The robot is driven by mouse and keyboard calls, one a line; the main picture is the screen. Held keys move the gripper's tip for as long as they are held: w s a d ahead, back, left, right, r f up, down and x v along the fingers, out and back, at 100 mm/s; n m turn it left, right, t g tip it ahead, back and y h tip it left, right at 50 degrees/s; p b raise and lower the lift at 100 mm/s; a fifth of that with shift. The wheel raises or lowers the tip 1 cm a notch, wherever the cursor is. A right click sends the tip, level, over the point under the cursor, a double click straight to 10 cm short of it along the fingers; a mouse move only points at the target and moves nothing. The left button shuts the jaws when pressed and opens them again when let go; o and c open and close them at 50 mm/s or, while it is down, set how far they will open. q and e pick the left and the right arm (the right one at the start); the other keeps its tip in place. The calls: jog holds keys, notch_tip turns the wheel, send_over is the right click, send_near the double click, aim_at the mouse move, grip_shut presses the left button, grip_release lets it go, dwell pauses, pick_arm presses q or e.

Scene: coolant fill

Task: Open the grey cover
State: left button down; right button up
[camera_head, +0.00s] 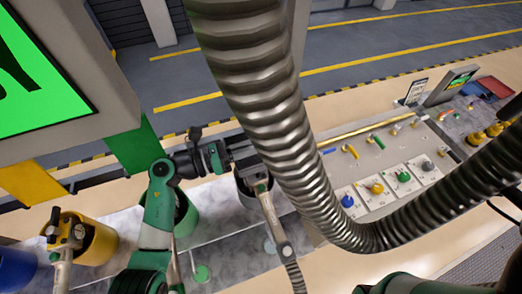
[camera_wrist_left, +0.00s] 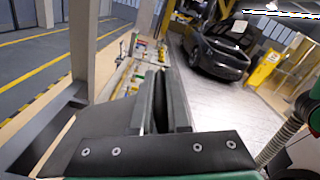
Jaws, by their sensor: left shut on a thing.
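The grey cover (camera_head: 427,165) is a small round cap on a white plate, at the right end of a row of blue (camera_head: 347,201), yellow (camera_head: 377,188) and green (camera_head: 403,176) caps. It looks closed. My left gripper (camera_head: 240,155) is well to its left, above the grey bucket (camera_head: 243,190). It appears shut on the top of the grey nozzle (camera_head: 265,203); the grip itself is partly hidden. In the left wrist view its fingers (camera_wrist_left: 160,105) are close together with a dark, narrow piece between them. My right gripper is outside the view.
A thick ribbed hose crosses the middle of the head view and hides part of the bench. A yellow bucket (camera_head: 97,242) with another nozzle (camera_head: 65,237) stands at left, a blue bucket (camera_head: 15,270) beside it. In the wrist view a dark car (camera_wrist_left: 222,47) stands beyond.

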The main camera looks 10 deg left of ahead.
pick_arm(q)
jog(key=shift+w+a+r, duration=0.1)
jog(key=shift+w+r, duration=0.1)
dwell(0.3)
jog(key=c, duration=0.9)
grip_release()
jog(key=v, duration=1.1)
jog(key=shift+s+a+f+b, duration=0.1)
jog(key=shift+s+a+b, duration=0.05)
jog(key=shift+a+b, duration=0.2)
jog(key=shift+d, duration=0.1)
